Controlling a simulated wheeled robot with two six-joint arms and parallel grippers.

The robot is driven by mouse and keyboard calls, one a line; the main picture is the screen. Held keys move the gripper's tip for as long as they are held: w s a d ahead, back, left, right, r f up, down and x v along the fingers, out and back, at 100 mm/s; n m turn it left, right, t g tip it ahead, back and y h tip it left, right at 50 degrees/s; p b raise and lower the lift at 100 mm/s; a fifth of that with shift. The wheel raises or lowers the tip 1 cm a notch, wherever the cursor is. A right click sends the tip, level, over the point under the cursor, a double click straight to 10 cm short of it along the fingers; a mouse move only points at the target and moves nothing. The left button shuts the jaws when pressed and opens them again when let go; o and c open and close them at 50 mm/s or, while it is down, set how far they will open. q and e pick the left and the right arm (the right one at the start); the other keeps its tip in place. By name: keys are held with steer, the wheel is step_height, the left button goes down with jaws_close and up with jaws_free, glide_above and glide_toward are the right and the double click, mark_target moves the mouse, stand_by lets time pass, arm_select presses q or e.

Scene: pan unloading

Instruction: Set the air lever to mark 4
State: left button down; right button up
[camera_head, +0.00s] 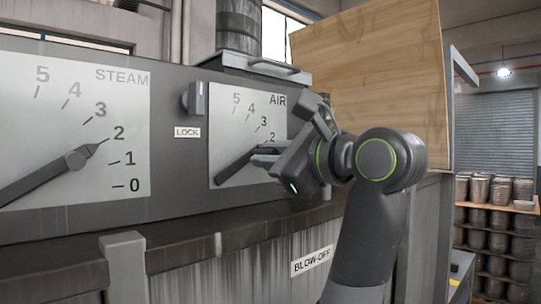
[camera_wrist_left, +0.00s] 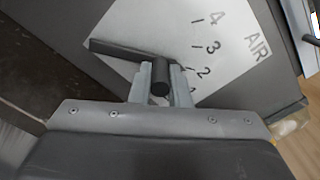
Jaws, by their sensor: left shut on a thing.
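The air lever (camera_head: 232,170) is a dark bar on the white AIR plate (camera_head: 225,118), slanting from lower left to upper right in the head view. My left gripper (camera_head: 264,156) is at the lever's upper right end. In the left wrist view, its two fingers (camera_wrist_left: 160,82) are shut on the dark round knob of the air lever (camera_wrist_left: 120,50). Marks 5, 4, 3 and 2 show on the plate in the head view. The gripper hides the lower marks there, and I cannot tell exactly which mark the lever points to.
The STEAM plate (camera_head: 110,95) with its own lever (camera_head: 45,176) is at the left, its pointer near 2. A LOCK knob (camera_head: 195,98) sits between the plates. A wooden panel (camera_head: 375,75) stands close behind my left arm. Stacked pans (camera_head: 497,190) are at the far right.

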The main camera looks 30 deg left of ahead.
arm_select(q)
steer(key=shift+r, duration=0.15)
steer(key=shift+s+a+r+n+p, duration=0.1)
steer(key=shift+s+r+n+p, duration=0.1)
steer(key=shift+r+n+p, duration=0.3)
steer(key=shift+s+r+n, duration=0.1)
steer(key=shift+s+n, duration=0.15)
steer(key=shift+n, duration=0.45)
steer(key=shift+s+a+r+n+p, duration=0.2)
steer(key=shift+s+r+n+p, duration=0.25)
steer(key=shift+n, duration=0.55)
steer(key=shift+s+a+r+n, duration=0.2)
steer(key=shift+s+n, duration=0.1)
steer(key=shift+n, duration=0.5)
steer(key=c, duration=1.4)
jaws_free()
steer(key=shift+o, duration=0.2)
